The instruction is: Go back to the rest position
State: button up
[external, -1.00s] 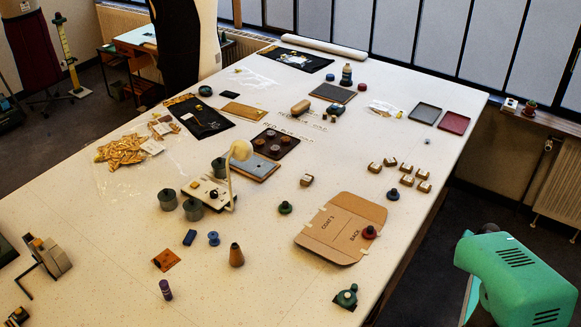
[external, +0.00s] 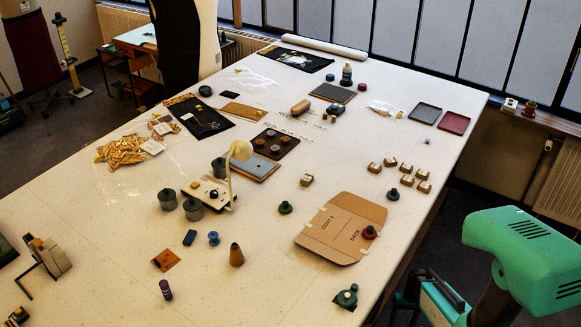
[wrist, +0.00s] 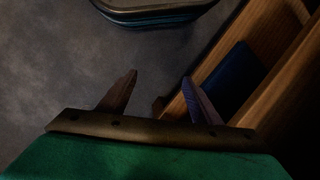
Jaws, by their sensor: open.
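My gripper (wrist: 158,98) is in the wrist view, its two fingers spread well apart with nothing between them. It hangs over the dark floor beside wooden boards. In the external view my green arm (external: 525,250) is at the lower right, off the table's right edge. The gripper itself cannot be made out there.
In the wrist view, wooden boards (wrist: 225,55) and a dark rounded object (wrist: 150,14) lie close by.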

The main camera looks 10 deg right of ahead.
jog(key=s+a+n+g+p, duration=0.1)
jog(key=s+a, duration=0.2)
jog(key=s, duration=0.5)
jog(key=s+a+n+g+h+p, duration=0.1)
jog(key=s+a+n+g, duration=0.1)
jog(key=s+a, duration=0.2)
jog(key=s, duration=0.3)
jog(key=shift+s+h, duration=0.3)
jog(key=shift+s, duration=0.1)
